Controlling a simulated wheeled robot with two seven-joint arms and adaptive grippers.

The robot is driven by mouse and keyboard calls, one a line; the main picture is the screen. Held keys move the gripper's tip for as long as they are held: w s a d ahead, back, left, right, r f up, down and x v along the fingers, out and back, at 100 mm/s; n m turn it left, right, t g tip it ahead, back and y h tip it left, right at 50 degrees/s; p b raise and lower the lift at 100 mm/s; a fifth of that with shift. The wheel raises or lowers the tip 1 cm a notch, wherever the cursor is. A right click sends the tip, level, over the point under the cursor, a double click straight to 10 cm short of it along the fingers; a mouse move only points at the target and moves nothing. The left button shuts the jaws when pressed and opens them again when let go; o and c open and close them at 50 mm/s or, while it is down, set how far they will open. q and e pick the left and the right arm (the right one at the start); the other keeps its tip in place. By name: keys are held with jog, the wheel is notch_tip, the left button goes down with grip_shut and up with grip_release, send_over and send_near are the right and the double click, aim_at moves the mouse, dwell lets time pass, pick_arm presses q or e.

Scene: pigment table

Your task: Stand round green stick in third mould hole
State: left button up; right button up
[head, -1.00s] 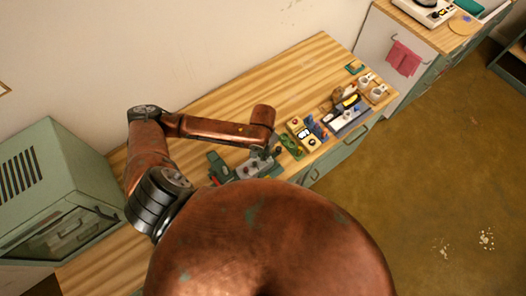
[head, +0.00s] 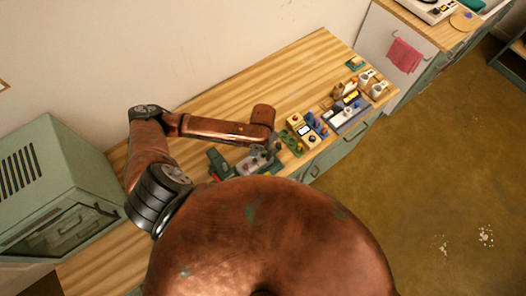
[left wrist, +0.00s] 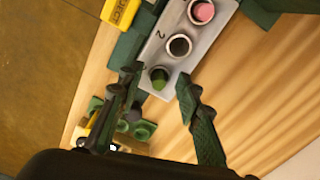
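The grey mould (left wrist: 165,52) lies under my left gripper in the left wrist view, with a "2" printed beside its middle hole. A round green piece (left wrist: 159,80) shows in the hole nearest the gripper; I cannot tell how deep or upright it is. The middle hole (left wrist: 180,46) looks dark and empty. A pink piece (left wrist: 202,11) fills the far hole. My left gripper (left wrist: 160,84) is open, its fingers spread on both sides of the green piece with gaps. In the head view, the left gripper (head: 271,149) is over the mould (head: 251,165). My right gripper is out of view.
A green holder (left wrist: 140,130) with dark round recesses lies beside the left finger. A yellow labelled box (left wrist: 120,12) is beyond the mould. In the head view, a grey tray (head: 348,125) and white cups (head: 379,90) stand farther right. The wooden table's back (head: 290,65) is clear.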

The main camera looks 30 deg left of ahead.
pick_arm(q)
notch_tip(320, 180, up, 12)
dwell(0.6)
dwell(0.9)
